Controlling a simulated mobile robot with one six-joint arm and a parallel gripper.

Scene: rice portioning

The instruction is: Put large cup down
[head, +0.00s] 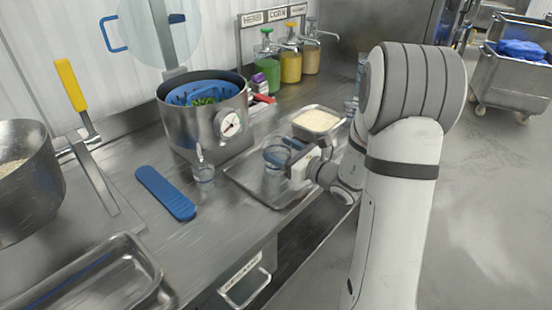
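The large clear cup (275,157) is upright at my gripper (289,153), over the metal tray (247,182). My gripper comes in from the right, and its fingers appear closed on the cup's right side. The view does not show clearly whether the cup's base touches the tray. A smaller clear cup (204,173) with a utensil in it stands on the counter to the left of the tray.
A pan of rice (318,121) sits behind the large cup. A steel pot (181,126) with a dial stands behind the small cup. A blue utensil (166,194) lies on the counter at left. Several sauce pump bottles (290,63) stand at the back.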

